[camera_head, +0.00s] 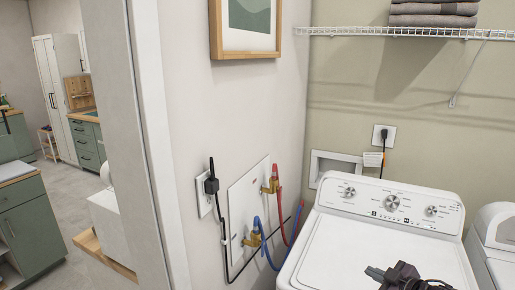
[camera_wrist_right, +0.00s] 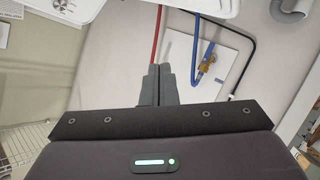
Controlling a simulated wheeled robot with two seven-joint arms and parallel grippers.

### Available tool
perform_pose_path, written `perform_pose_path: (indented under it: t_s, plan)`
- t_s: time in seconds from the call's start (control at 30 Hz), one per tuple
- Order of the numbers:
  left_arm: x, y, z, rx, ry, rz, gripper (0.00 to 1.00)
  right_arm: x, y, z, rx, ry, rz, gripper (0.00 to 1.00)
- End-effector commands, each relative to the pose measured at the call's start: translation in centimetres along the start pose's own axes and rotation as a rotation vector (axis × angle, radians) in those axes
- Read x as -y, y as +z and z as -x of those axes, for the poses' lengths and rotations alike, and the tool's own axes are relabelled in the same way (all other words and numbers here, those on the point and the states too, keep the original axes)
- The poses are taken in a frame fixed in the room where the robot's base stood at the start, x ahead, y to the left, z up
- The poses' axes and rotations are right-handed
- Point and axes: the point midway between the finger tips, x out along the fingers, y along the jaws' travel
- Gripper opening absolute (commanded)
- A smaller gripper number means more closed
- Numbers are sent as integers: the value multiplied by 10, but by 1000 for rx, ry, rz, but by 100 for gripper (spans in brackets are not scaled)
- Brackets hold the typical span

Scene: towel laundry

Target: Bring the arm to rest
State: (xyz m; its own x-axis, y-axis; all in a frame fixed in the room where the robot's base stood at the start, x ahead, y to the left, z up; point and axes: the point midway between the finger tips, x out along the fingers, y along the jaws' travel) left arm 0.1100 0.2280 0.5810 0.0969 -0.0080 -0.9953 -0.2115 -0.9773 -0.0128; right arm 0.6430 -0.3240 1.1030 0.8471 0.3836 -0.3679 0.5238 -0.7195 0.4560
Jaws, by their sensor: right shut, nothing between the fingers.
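My right gripper (camera_head: 378,273) shows at the bottom of the head view, in front of the top of the white washing machine (camera_head: 388,235). In the right wrist view its two grey fingers (camera_wrist_right: 159,84) are together with nothing between them. A corner of white machine also shows at the top left of the wrist view (camera_wrist_right: 72,10). My left gripper is in neither view.
Red and blue hoses (camera_head: 268,228) and a black cord hang from a wall panel left of the washer. A second white machine (camera_head: 495,240) stands at right. Folded towels (camera_head: 434,12) lie on a wire shelf (camera_head: 400,32). A doorway opens left onto a kitchen.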

Motion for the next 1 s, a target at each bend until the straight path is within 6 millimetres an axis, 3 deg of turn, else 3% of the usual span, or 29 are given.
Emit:
perform_pose_path:
  t_s: [0.37, 0.67, 0.83, 1.0]
  plan:
    - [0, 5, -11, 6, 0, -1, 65, 24, 55, -12, 60, 20, -70, 0]
    - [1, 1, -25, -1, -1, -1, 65, 69, 136, -23, 161, 43, -168, 0]
    - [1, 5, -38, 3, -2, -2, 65, 121, 209, -25, 265, 53, -251, 0]
    - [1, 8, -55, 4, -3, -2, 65, 207, 303, -14, 421, 54, -352, 0]
